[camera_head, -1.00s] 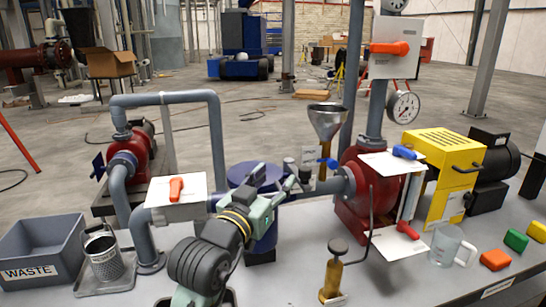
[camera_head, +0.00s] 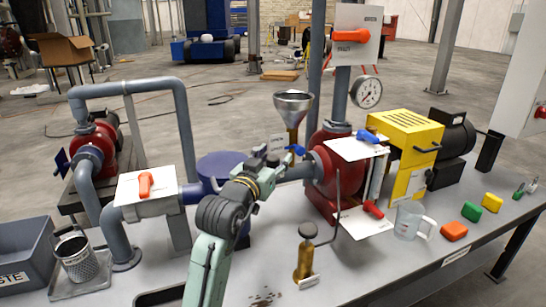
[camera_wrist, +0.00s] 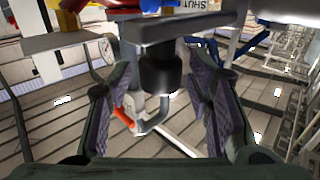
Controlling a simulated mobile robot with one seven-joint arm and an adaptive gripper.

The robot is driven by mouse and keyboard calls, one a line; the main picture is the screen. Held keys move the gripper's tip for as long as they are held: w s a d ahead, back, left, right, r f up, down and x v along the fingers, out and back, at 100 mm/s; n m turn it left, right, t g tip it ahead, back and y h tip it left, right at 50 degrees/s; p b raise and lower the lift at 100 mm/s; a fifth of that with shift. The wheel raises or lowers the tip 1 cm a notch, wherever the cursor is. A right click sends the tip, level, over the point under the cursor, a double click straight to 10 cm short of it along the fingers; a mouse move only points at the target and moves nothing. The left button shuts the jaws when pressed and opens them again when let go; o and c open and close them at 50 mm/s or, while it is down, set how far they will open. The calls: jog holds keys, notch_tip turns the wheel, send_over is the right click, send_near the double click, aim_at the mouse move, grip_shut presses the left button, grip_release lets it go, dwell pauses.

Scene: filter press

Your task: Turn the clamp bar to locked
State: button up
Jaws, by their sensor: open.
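My gripper (camera_head: 283,157) reaches toward the blue lever (camera_head: 297,150) beside the red pump housing. In the wrist view my gripper (camera_wrist: 165,105) is open, its fingers on either side of a dark round knob (camera_wrist: 160,75) under a grey bar (camera_wrist: 165,32). The knob lies between the fingers, without visible contact. I cannot tell for certain which part is the clamp bar. Other handles are a blue one (camera_head: 371,136) on the upper white plate and a red one (camera_head: 372,209) on the lower plate. My arm partly hides the blue drum (camera_head: 218,165).
An orange handle sits on the left valve plate (camera_head: 130,185) and another on the tall panel (camera_head: 355,50). A funnel (camera_head: 293,103), brass post (camera_head: 303,262), curved rod (camera_head: 337,205) and clear jug (camera_head: 408,220) stand nearby. The bench front (camera_head: 360,280) is mostly bare.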

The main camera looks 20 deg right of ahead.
grip_shut()
dwell(0.6)
